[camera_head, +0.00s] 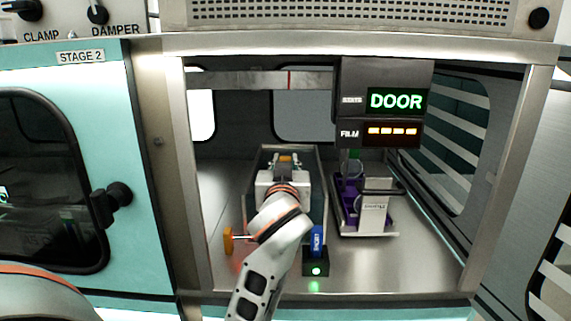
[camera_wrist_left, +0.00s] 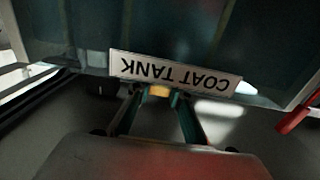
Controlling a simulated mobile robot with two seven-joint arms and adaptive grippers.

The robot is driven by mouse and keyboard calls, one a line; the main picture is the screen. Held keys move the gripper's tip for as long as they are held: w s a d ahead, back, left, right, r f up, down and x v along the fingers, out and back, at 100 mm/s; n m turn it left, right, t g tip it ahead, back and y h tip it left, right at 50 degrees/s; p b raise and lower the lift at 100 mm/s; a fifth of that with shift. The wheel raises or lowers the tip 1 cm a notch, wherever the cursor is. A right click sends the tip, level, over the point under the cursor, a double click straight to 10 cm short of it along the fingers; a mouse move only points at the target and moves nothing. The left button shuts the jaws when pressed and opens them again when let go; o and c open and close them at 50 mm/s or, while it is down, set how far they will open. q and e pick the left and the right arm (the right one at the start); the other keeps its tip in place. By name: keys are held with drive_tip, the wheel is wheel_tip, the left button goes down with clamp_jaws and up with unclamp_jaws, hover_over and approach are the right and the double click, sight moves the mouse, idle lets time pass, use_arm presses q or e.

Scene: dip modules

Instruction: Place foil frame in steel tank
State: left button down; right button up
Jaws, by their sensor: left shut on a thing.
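The steel tank (camera_head: 318,165) is an open-topped grey box in the middle of the bay in the head view. Its wall (camera_wrist_left: 90,30) fills the top of the left wrist view, with an upside-down "COAT TANK" label (camera_wrist_left: 175,72). My left gripper (camera_head: 285,163) is over the tank in the head view. In the left wrist view its teal fingers (camera_wrist_left: 160,97) are shut on a small orange-yellow piece, seemingly part of the foil frame (camera_wrist_left: 159,90). The rest of the frame is hidden, so its depth relative to the tank cannot be told. My right gripper is not in view.
A purple and white device (camera_head: 373,212) stands close right of the tank. A blue-tagged block with a green light (camera_head: 316,262) sits in front. An orange knob (camera_head: 228,240) is at front left. The bay's metal frame (camera_head: 170,180) bounds the left; the right floor is clear.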

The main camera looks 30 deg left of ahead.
use_arm(q)
drive_tip(key=shift+f, duration=0.15)
drive_tip(key=c, duration=1.8)
unclamp_jaws()
drive_tip(key=shift+c, duration=0.2)
